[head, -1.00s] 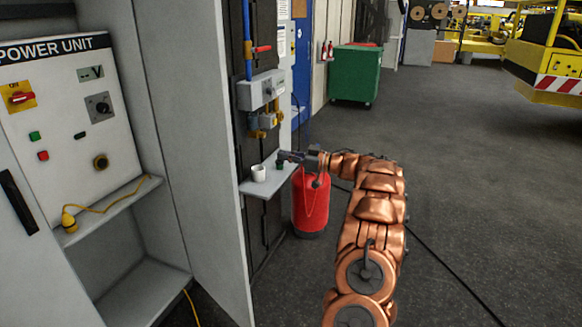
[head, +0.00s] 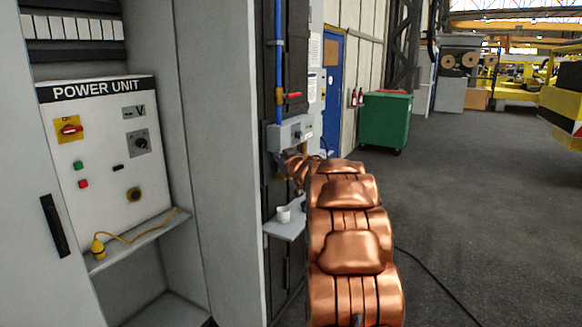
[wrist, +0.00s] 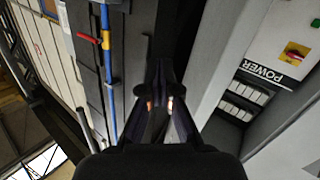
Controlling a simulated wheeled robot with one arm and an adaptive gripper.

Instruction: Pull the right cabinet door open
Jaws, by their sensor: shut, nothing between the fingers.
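The grey cabinet's right door (head: 222,160) stands swung open in the head view, at the right side of the compartment. The left door (head: 30,200) is also open, with a black handle (head: 55,225) on it. My gripper (wrist: 160,95) shows in the wrist view with its dark fingers together and nothing between them. In that view it lies between the pipe wall and a grey panel edge (wrist: 222,60), apart from any handle I can make out. In the head view my copper arm hides the gripper.
Inside the cabinet is the power unit panel (head: 110,150) with a yellow plug (head: 98,246) on its shelf. A white mug (head: 283,214) stands on a small wall shelf (head: 284,231) beside the door. A green bin (head: 385,120) stands farther back. The floor at right is clear apart from a cable.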

